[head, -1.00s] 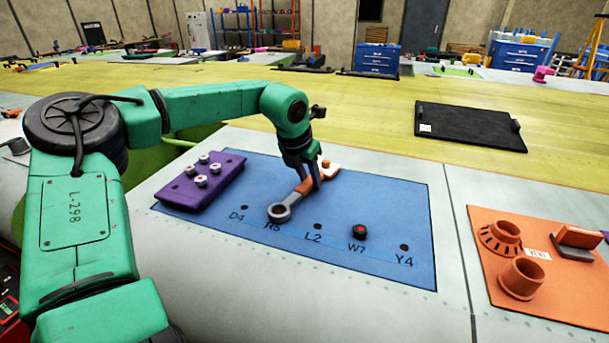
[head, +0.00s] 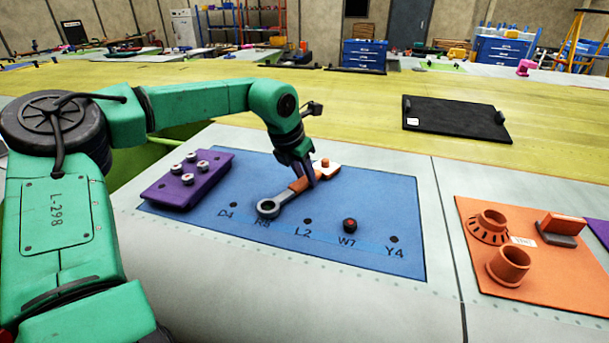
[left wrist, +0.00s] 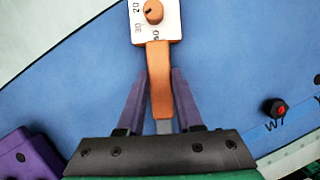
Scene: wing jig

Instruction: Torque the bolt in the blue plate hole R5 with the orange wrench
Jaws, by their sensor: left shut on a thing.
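The orange wrench (head: 300,186) lies over the blue plate (head: 385,190), with its grey ring end (head: 268,208) around the spot marked R5. The bolt in R5 cannot be made out inside the ring. The wrench's other end is a white scale block with an orange knob (head: 325,163), which also shows in the left wrist view (left wrist: 153,12). My left gripper (head: 308,184) is shut on the orange handle, its purple fingers on either side of it in the left wrist view (left wrist: 158,100). My right gripper is not in view.
A dark bolt with a red top (head: 350,225) stands in W7. D4, L2 and Y4 look like bare holes. A purple block (head: 185,182) holds several bolts at left. An orange plate (head: 560,283) with fittings is at right, and a black tray (head: 455,120) lies behind.

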